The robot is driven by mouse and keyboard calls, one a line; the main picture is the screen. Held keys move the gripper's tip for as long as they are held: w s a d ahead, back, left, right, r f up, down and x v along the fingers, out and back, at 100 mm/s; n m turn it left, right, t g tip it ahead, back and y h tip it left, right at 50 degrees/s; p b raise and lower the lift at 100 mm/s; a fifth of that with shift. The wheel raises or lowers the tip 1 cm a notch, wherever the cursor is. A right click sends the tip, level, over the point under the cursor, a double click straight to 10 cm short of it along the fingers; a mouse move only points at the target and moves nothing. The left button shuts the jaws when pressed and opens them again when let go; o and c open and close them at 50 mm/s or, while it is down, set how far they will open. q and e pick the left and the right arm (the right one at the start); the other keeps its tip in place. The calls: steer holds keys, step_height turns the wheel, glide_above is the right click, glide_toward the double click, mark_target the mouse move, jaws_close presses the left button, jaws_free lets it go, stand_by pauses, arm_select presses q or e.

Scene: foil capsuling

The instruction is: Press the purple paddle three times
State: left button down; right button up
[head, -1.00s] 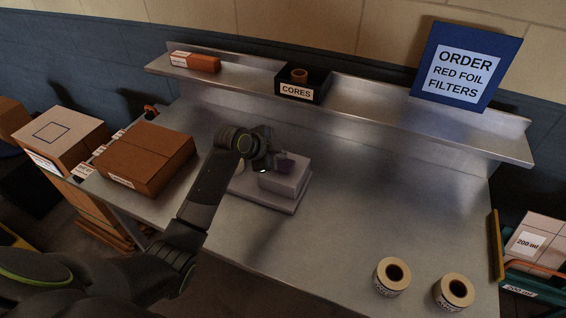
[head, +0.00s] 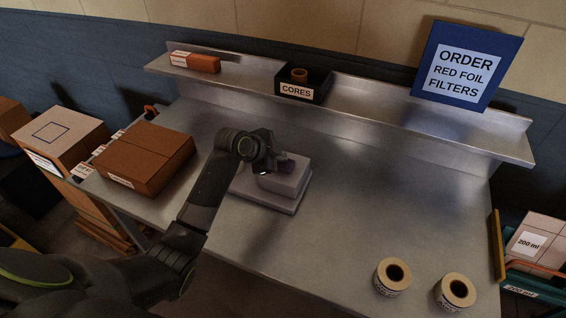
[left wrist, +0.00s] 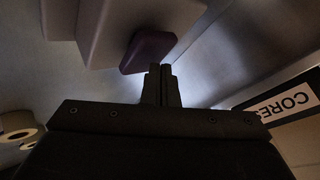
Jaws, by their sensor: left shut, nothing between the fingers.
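The purple paddle (left wrist: 148,52) shows in the left wrist view as a dark purple rounded block on the side of a pale grey machine (left wrist: 100,25). In the head view the machine (head: 283,183) stands on the bench, and the paddle is mostly hidden by my gripper. My left gripper (left wrist: 161,70) is shut and empty. Its fingertips are close by the paddle's lower right edge in the wrist view; I cannot tell whether they touch. In the head view the left gripper (head: 270,168) is at the machine's upper left. My right gripper is not in view.
Brown cartons (head: 145,158) lie at the bench's left. Two label rolls (head: 392,277) stand at the front right. The back shelf (head: 370,108) holds a black CORES box (head: 303,83) and a blue order sign (head: 468,65). The middle of the bench (head: 370,200) is clear.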

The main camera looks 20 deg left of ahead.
mark_target(279, 164)
arm_select(q)
steer(key=shift+f+b, duration=0.45)
steer(key=shift+f, duration=0.4)
stand_by(0.4)
steer(key=shift+r, duration=0.1)
steer(key=shift+r+p, duration=1.15)
steer(key=shift+r, duration=0.05)
step_height(279, 164, up, 5)
steer(key=p, duration=0.4)
steer(key=shift+r+p, duration=0.1)
steer(key=shift+p, duration=0.25)
stand_by(2.0)
